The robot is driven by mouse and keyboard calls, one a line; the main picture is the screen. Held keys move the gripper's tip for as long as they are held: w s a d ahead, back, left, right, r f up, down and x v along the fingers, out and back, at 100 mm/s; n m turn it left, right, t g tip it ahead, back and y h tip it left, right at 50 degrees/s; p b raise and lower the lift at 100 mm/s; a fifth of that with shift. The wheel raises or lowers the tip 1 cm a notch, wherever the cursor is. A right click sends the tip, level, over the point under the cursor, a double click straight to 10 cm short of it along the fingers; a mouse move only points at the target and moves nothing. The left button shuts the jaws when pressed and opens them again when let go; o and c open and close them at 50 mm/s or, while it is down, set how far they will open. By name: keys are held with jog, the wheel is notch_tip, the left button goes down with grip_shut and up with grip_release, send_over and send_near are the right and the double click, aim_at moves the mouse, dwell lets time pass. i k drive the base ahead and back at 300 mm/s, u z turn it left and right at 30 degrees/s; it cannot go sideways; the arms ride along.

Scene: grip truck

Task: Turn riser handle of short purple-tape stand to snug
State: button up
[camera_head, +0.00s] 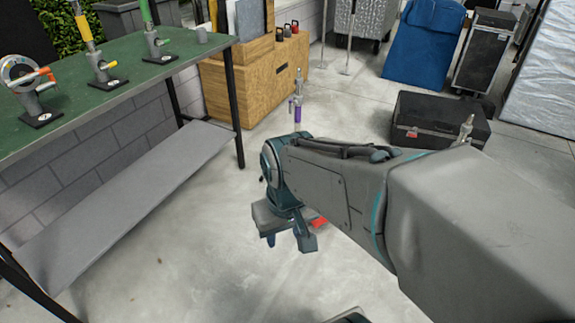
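The purple-tape stand shows as a thin upright grey post with a band of purple tape (297,114) in the middle of the head view, in front of the wooden cabinet. A small side fitting sticks out to the left near the tape; I cannot tell its turn angle. My arm hides the lower part and base of the stand. My gripper (288,243) hangs below and in front of the visible post, pointing down over the concrete floor. Its two fingers are apart with nothing seen between them. A small red thing (319,222) shows partly behind my gripper.
A green-topped bench (130,72) on the left holds yellow-taped (85,30) and green-taped (147,14) stands. A wooden cabinet (240,90) and black case (437,122) stand behind. Floor is clear between bench and gripper. My arm covers the lower right.

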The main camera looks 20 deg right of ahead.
aim_at(299, 99)
jog(key=z, duration=0.65)
jog(key=i, duration=1.75)
jog(key=u, duration=0.45)
